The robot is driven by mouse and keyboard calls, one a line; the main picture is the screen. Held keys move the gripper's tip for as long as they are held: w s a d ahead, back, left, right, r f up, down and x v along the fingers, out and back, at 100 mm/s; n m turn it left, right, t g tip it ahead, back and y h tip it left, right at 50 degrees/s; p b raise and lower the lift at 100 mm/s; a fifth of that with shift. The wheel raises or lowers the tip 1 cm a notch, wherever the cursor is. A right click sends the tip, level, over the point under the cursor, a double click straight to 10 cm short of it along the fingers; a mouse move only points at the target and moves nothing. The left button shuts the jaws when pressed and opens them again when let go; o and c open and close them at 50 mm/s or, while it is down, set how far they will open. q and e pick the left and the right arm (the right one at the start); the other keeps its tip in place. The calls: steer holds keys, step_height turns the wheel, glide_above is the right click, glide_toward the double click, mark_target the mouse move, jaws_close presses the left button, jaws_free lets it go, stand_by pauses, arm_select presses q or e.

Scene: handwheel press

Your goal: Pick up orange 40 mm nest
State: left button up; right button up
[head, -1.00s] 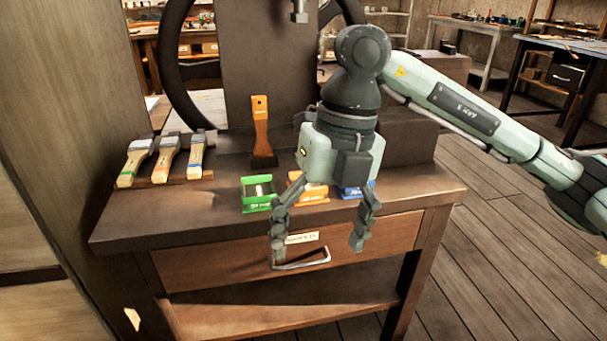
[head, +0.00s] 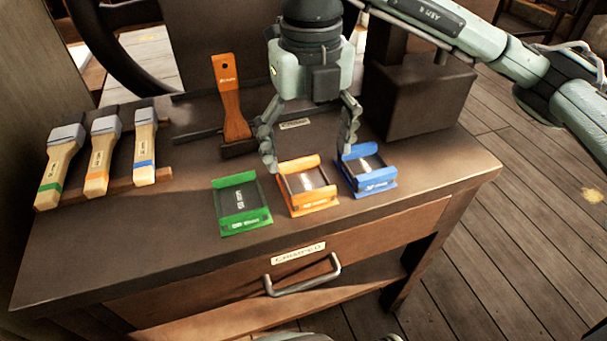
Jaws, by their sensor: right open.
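The orange nest (head: 308,187) is a small open cradle with raised ends, sitting on the dark bench top between a green nest (head: 241,204) and a blue nest (head: 367,173). My right gripper (head: 308,162) is open, fingers pointing down. Its fingers are spread to either side of the orange nest in the picture, at its back edge. The left finger shows near the nest's back left corner and the right finger by the blue nest. I cannot tell the fingers' height above the bench. The grip is empty. My left gripper is not in view.
Several brushes (head: 102,152) lie on a rack at the left. A dark block (head: 416,97) is at the back right. A drawer with a metal handle (head: 303,278) is below the bench's front edge.

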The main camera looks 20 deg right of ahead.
mark_target(307, 183)
steer(key=f, duration=0.4)
steer(key=shift+s+a+f+p, duration=0.2)
steer(key=shift+f+p, duration=0.1)
steer(key=shift+f, duration=0.3)
steer(key=shift+w, duration=0.1)
steer(key=c, duration=1.5)
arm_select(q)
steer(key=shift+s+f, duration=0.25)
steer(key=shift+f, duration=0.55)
arm_select(e)
steer(key=shift+r, duration=0.1)
steer(key=shift+c, duration=0.7)
